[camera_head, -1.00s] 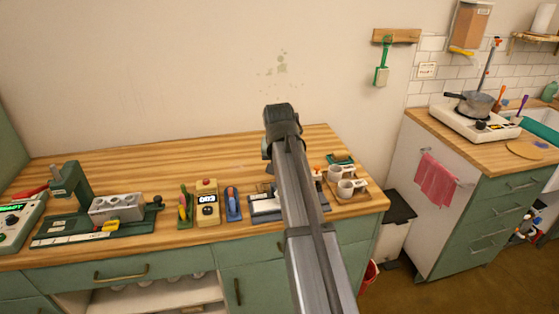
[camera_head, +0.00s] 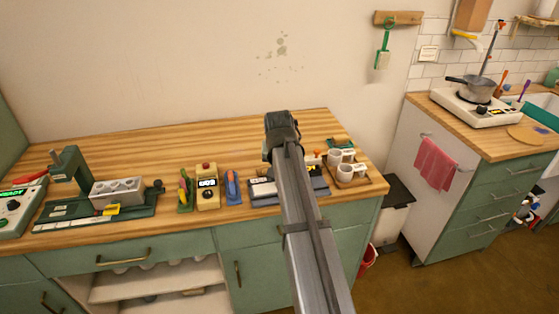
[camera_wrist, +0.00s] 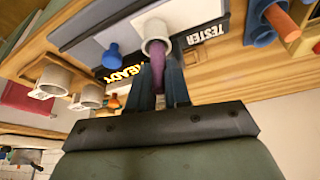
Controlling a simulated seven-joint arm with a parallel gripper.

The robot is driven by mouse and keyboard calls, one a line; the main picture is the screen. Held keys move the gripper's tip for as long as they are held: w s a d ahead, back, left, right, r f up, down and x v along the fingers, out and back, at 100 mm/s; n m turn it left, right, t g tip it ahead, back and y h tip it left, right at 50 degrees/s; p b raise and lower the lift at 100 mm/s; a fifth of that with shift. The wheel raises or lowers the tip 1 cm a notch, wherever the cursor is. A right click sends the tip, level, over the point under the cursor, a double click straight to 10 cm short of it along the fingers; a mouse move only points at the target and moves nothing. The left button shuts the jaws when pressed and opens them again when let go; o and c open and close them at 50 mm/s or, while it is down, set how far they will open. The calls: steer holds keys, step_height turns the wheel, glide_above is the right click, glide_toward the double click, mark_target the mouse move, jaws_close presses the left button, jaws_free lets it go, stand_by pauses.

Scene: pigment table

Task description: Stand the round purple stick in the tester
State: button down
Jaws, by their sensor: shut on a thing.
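My gripper (camera_wrist: 160,88) is shut on the round purple stick (camera_wrist: 157,70) in the wrist view. The stick's far end is at the mouth of a white round cup (camera_wrist: 155,35) on the tester (camera_wrist: 207,36). The end overlaps the opening, but I cannot tell how deep it sits. The tester is a dark board with a "TESTER" label and a lit yellow display (camera_wrist: 122,73). In the head view the tester (camera_head: 262,188) is partly hidden behind my arm, and my fingers and the stick are hidden.
A blue peg (camera_wrist: 111,56) stands near the cup. White mugs (camera_head: 350,172) stand on a tray to the tester's right. A blue item (camera_head: 232,187) and a yellow counter box (camera_head: 207,190) are to its left. The table's back is clear.

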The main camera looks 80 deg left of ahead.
steer(key=shift+f, duration=0.9)
steer(key=shift+d+f, duration=0.25)
steer(key=shift+f, duration=0.5)
steer(key=c, duration=1.1)
jaws_free()
steer(key=shift+d, duration=0.1)
steer(key=shift+o, duration=0.5)
steer(key=v, duration=1.5)
steer(key=shift+a+r, duration=0.2)
steer(key=shift+a, duration=0.2)
